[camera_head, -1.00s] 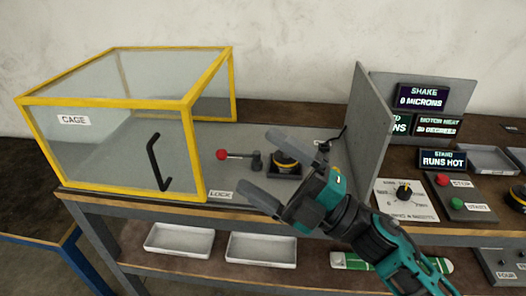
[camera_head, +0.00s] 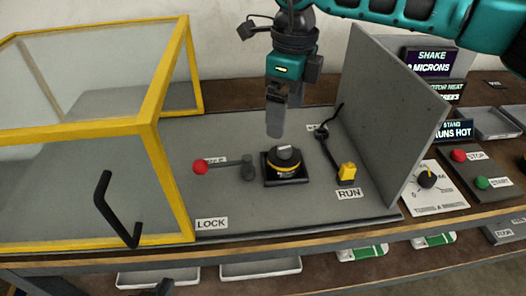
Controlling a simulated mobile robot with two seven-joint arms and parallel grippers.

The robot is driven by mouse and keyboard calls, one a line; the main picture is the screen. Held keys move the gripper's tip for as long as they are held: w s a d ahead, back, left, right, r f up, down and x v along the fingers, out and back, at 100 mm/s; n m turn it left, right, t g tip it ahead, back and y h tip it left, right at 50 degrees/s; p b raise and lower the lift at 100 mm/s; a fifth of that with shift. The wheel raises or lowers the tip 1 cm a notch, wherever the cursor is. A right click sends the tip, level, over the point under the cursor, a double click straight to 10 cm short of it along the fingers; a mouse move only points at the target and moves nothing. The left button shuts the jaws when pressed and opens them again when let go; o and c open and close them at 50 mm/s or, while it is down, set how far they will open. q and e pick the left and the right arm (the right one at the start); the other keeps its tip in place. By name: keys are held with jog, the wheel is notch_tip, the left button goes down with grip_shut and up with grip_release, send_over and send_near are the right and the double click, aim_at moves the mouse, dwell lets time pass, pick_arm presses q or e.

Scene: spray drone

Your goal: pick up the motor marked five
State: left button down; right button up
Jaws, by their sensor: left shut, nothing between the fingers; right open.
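A round black motor (camera_head: 284,155) with a yellow band and grey top sits in a black square mount (camera_head: 298,181) on the grey stand. No number is readable on it. My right gripper (camera_head: 284,116) comes from the upper right and points down above the motor, open, with its grey fingers close over the motor's top. I see no motor between the fingers. A small dark part of my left gripper (camera_head: 165,288) shows at the bottom edge, shut and empty, well away from the motor.
A red-knobbed lock lever (camera_head: 222,167) lies left of the motor. A yellow RUN switch (camera_head: 347,172) and an upright grey panel (camera_head: 385,110) stand to the right. The yellow-framed cage (camera_head: 170,140) with a black handle is at left.

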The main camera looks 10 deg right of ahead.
aim_at(284, 147)
jog(key=f, duration=0.6)
jog(key=shift+w+d+f, duration=0.2)
jog(key=shift+w+d, duration=0.05)
jog(key=shift+d, duration=0.15)
jog(key=shift+w+a+f, duration=0.15)
jog(key=shift+f, duration=1.35)
jog(key=shift+w+a+f, duration=0.1)
jog(key=shift+f, duration=1.35)
jog(key=shift+c, duration=0.4)
jog(key=shift+r, duration=0.1)
jog(key=c, duration=1.4)
jog(key=shift+c, duration=0.2)
jog(key=shift+r, duration=0.1)
